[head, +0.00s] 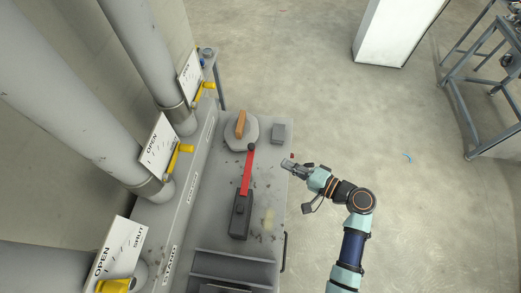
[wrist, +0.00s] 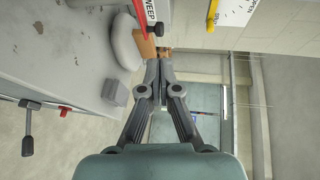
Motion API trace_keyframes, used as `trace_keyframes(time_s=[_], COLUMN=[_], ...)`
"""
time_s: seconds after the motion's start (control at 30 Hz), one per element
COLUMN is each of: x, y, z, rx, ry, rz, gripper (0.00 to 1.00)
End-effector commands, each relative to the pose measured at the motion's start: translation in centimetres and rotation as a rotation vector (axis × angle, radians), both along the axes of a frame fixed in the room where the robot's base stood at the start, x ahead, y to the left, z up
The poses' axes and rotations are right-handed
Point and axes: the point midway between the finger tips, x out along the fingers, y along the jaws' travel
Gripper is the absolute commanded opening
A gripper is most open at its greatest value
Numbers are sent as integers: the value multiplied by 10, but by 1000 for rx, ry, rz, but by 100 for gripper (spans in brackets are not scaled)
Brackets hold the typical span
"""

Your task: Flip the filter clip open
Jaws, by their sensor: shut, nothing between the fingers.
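No part is plainly labelled as the filter clip. The likeliest is an orange-brown bar (head: 240,124) lying across a round pale grey disc (head: 251,131) at the bench's far end, but I cannot tell for certain. In the wrist view the bar (wrist: 146,46) shows just beyond my fingertips, partly hidden by them, beside the disc (wrist: 124,42). My gripper (head: 287,164) is at the bench's right edge in the head view, right of and nearer than the disc, apart from it. Its fingers (wrist: 160,68) are shut together with nothing between them.
A red lever (head: 247,172) with a black knob rises from a dark base (head: 240,216) mid-bench. A grey block (head: 278,133) sits right of the disc. Large pipes with yellow handles (head: 185,148) and OPEN/SHUT plates line the left. Open floor (head: 420,210) lies right.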

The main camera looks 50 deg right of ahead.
Motion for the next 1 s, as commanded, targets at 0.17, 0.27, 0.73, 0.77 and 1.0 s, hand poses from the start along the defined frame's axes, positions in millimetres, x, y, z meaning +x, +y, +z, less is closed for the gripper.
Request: trace_keyframes(time_s=[0.17, 0.27, 0.73, 0.77, 1.0], x=[40, 61, 105, 105, 105], y=[7, 10, 16, 16, 16], z=[-5, -9, -18, -18, -19], rx=[0, 0, -1, -1, -1], ry=[0, 0, 1, 1, 0], rz=[6, 5, 0, 0, 3], gripper=[0, 0, 0, 0, 0])
